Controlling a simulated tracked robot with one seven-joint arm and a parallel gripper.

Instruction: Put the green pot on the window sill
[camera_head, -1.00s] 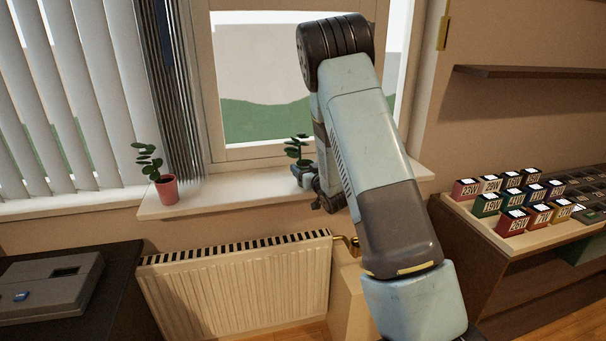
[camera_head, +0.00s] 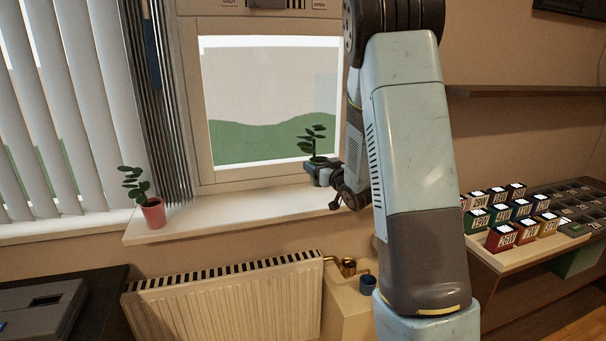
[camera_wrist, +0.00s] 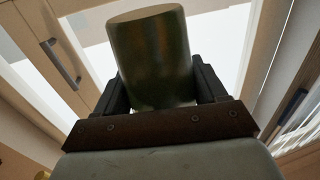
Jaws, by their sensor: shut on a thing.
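The green pot (camera_wrist: 152,62) is between the two fingers of my gripper (camera_wrist: 155,92) in the wrist view, and the gripper is shut on it. In the head view, a leafy plant (camera_head: 312,138) rises from the pot, most of which is hidden by my gripper (camera_head: 318,172). The pot is held in front of the window, near the right part of the window sill (camera_head: 250,207). I cannot tell whether it touches the sill. The plant stands upright.
A red pot with a plant (camera_head: 153,213) stands on the sill's left part. A radiator (camera_head: 225,300) is below the sill. The sill's middle is clear.

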